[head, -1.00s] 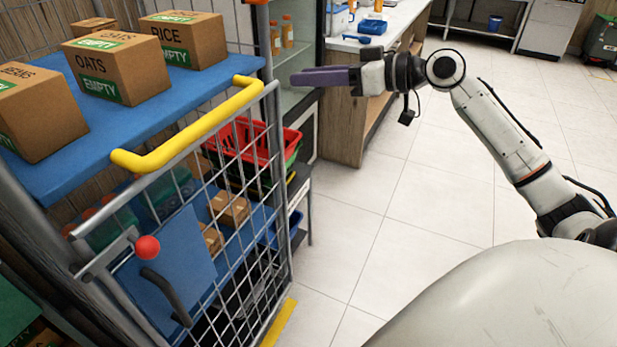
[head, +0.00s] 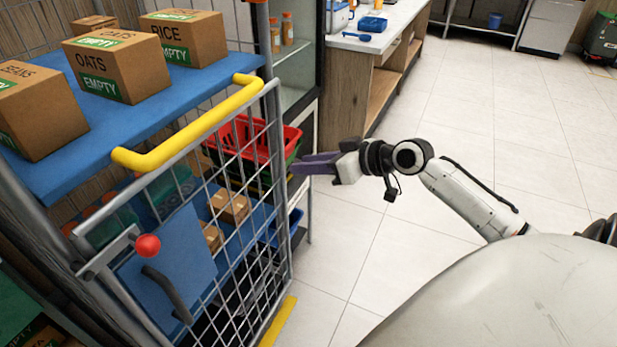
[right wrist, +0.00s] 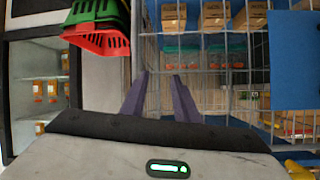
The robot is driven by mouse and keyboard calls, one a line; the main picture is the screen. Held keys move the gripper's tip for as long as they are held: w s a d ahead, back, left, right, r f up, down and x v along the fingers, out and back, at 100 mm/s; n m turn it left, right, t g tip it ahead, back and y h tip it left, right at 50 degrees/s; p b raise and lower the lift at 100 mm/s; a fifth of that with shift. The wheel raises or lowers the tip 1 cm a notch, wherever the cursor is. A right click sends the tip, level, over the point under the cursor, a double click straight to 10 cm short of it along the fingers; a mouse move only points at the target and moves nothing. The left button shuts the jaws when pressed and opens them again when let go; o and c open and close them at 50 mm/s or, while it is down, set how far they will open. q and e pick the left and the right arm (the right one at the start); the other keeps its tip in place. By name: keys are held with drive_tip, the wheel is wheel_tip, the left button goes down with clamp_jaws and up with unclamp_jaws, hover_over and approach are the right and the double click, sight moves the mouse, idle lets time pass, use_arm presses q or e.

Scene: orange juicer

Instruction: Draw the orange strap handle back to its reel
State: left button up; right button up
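I cannot make out the orange strap handle or its reel for certain. A small orange piece (head: 257,2) shows at the top of the trolley's post, cut off by the upper edge of the head view. My right gripper (head: 298,164) is beside the trolley's right side, level with the red basket behind the mesh. In the right wrist view its two purple fingers (right wrist: 160,82) stand apart with nothing between them, facing the wire mesh and shelves. My left gripper is not in view.
The wire trolley has a yellow bar (head: 190,128), a red knob (head: 147,246) and a blue shelf (head: 200,98) with cardboard boxes (head: 116,68). Red and green baskets (head: 243,137) and a glass-door fridge (head: 295,100) stand behind. The tiled floor (head: 470,130) at right is clear.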

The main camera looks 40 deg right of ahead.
drive_tip(key=shift+s+a+f, duration=0.2)
drive_tip(key=shift+s+f, duration=0.05)
drive_tip(key=shift+f, duration=0.5)
drive_tip(key=shift+s+a+f, duration=0.2)
drive_tip(key=shift+f, duration=0.55)
drive_tip(key=shift+g, duration=0.3)
